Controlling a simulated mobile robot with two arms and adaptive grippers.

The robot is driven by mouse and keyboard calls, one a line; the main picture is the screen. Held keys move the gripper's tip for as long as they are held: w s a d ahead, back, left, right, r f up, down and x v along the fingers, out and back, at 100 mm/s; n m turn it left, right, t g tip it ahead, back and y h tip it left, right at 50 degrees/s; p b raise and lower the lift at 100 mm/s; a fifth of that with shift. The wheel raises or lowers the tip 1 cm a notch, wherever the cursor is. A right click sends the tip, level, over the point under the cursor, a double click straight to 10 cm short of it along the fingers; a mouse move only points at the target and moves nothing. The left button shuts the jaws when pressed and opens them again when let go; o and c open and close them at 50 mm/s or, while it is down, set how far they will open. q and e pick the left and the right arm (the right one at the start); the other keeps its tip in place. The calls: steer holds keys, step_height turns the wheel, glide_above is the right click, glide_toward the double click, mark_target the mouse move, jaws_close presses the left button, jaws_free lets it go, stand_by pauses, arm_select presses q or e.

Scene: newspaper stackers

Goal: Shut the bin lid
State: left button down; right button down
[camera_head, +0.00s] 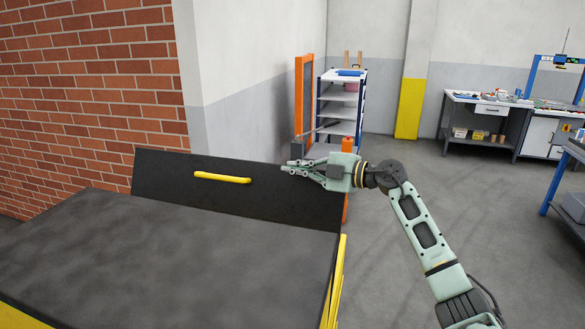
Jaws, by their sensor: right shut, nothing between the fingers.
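The bin's black lid panel (275,208) stands tilted up at the far side of the bin, with a yellow bar handle (222,178) on the face turned to me. In front of it is a broad dark grey surface of the bin (150,255); I cannot tell whether it is a cover or the inside. Yellow edging (335,282) shows on the bin's right side. My right gripper (291,168) is shut and empty, pointing left, by the upper right edge of the panel and right of the handle. I cannot tell whether it touches the panel. My left gripper is out of view.
A brick wall (90,85) is close on the left. Behind the bin stand an orange frame (304,95) and a shelf rack (340,100). Workbenches (490,105) are at the back right. The grey floor (470,230) to the right is open.

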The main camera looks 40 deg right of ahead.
steer(key=w+d+f+m+b, duration=0.1)
steer(key=w+d+f, duration=0.4)
steer(key=d, duration=0.5)
steer(key=shift+w+f+m+b, duration=0.3)
steer(key=shift+w+f+b, duration=0.1)
steer(key=shift+f, duration=0.2)
steer(key=shift+d, duration=0.1)
steer(key=s+d+r+b, duration=0.1)
steer(key=s+d+r, duration=0.4)
steer(key=s, duration=0.3)
steer(key=shift+s+r, duration=0.25)
steer(key=shift+r, duration=0.5)
